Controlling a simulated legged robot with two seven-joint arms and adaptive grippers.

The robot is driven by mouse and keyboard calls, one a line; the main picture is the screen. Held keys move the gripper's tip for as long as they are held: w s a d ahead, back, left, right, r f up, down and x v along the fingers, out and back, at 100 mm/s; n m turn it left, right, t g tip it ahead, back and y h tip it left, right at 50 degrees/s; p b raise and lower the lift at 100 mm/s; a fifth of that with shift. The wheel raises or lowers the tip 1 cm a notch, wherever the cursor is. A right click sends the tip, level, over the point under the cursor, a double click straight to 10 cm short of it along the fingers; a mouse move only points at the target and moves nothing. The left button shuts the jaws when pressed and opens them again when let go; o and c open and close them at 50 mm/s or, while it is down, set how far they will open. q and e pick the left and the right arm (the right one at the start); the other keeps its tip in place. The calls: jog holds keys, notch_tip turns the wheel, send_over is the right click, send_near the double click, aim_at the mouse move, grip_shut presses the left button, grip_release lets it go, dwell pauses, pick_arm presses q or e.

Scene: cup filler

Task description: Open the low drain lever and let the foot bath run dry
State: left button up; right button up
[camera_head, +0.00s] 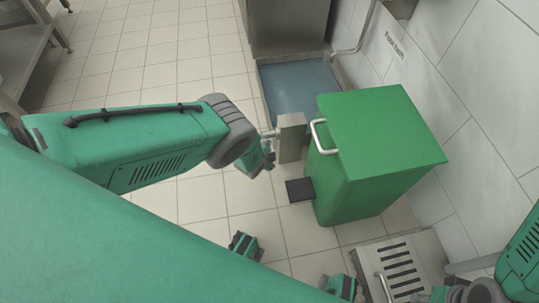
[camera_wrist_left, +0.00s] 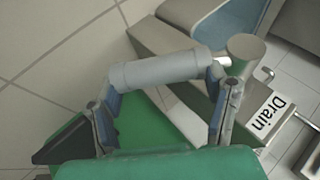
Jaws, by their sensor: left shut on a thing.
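The foot bath (camera_head: 300,86) is a low basin with a blue surface inside, against the tiled wall; its corner also shows in the left wrist view (camera_wrist_left: 231,22). I cannot tell how deep the water is. The drain lever (camera_wrist_left: 152,69) is a light grey cylindrical bar joined to a round pivot, beside a "Drain" label (camera_wrist_left: 268,116). My left gripper (camera_head: 268,152) is shut on the lever, with a finger near each end of the bar. In the head view the arm hides most of the lever. My right arm is at the bottom right, its fingers unclear.
A green bin (camera_head: 375,135) with a pale handle and a dark pedal (camera_head: 299,189) stands just right of my left gripper. A grey box (camera_head: 291,137) is between them. A slotted metal grate (camera_head: 400,268) lies in front of the bin.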

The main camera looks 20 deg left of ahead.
pick_arm(q)
jog(key=shift+s+a+f, duration=0.2)
jog(key=shift+a, duration=0.1)
jog(key=o, duration=1.7)
jog(key=shift+d, duration=0.1)
jog(key=shift+r, duration=0.2)
jog(key=shift+s+r, duration=0.35)
jog(key=shift+r, duration=0.15)
jog(key=v, duration=1)
jog(key=shift+s+r, duration=0.1)
jog(key=shift+s, duration=0.15)
